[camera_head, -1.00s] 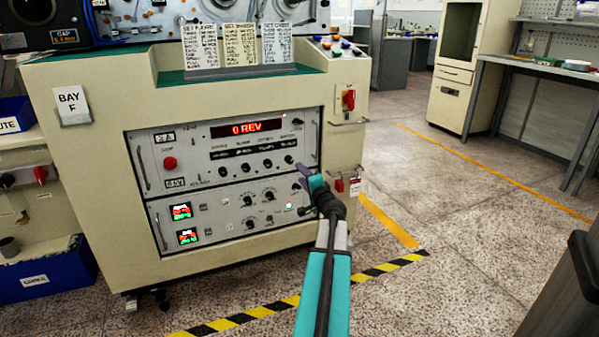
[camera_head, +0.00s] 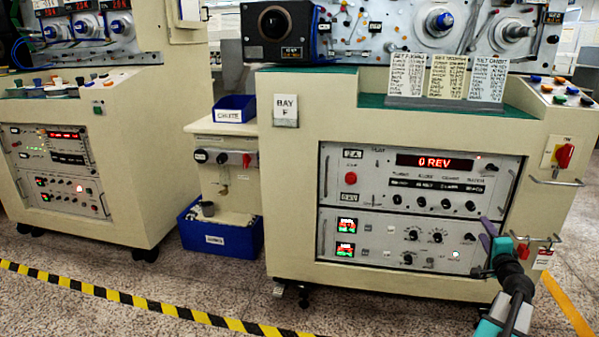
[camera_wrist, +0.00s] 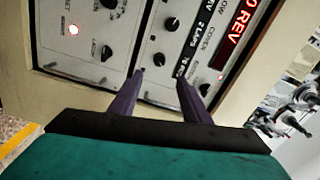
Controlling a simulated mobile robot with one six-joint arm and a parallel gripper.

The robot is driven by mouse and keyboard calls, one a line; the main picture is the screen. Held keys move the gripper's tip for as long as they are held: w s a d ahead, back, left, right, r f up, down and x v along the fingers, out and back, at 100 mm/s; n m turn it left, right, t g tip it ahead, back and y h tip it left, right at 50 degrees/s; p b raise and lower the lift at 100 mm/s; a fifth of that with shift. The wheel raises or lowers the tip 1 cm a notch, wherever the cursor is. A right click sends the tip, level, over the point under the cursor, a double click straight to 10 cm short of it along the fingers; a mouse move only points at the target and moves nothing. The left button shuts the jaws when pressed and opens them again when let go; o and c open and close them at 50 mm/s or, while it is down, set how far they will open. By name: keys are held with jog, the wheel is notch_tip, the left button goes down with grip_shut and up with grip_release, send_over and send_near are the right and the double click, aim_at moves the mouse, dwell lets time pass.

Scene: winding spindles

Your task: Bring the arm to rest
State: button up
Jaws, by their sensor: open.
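My arm reaches in from the lower right of the head view, and my gripper (camera_head: 486,234) is in front of the lower right part of the Bay F machine's control panel (camera_head: 340,205). In the wrist view, the two purple fingers of my gripper (camera_wrist: 160,77) stand apart with nothing between them. The panel's knobs and red "0 REV" display (camera_wrist: 237,30) show beyond the fingertips. I cannot tell exactly how far the fingertips are from the panel.
A red switch (camera_head: 565,155) and a handle are on the machine's right side. A blue bin (camera_head: 222,238) stands on the floor to its left, beside another cream machine (camera_head: 130,150). Black-yellow tape (camera_head: 130,300) crosses the floor. Open floor lies in front.

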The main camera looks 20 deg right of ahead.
jog(key=w+a+f+n+t+y+p, duration=0.15)
jog(key=w+a+n+y+p, duration=0.55)
jog(key=w+a, duration=1.6)
jog(key=w+a+f+n+g+y+p, duration=0.1)
jog(key=a+f+y+p, duration=0.3)
jog(key=a, duration=0.6)
jog(key=w+a+f+n+g+y+p, duration=0.1)
jog(key=a+g+p, duration=0.1)
jog(key=a+p, duration=0.6)
jog(key=w+a+f+n+g+y+p, duration=0.1)
jog(key=a+f+n+y+p, duration=0.15)
jog(key=a, duration=1.05)
jog(key=s+a+f+n+g+y+p, duration=0.1)
jog(key=s+a+f+n+g+p, duration=0.3)
jog(key=s+a, duration=0.65)
jog(key=s+a+f+n+g+y+p, duration=0.1)
jog(key=s+a+f+n+g+p, duration=0.35)
jog(key=a, duration=0.95)
jog(key=s+a+f+n+g+h+p, duration=0.15)
jog(key=s+g+p, duration=0.35)
jog(key=s, duration=1.2)
jog(key=s+d+n+g+h, duration=0.1)
jog(key=s+d+g+h, duration=0.3)
jog(key=s+d, duration=0.4)
jog(key=shift+s, duration=1.05)
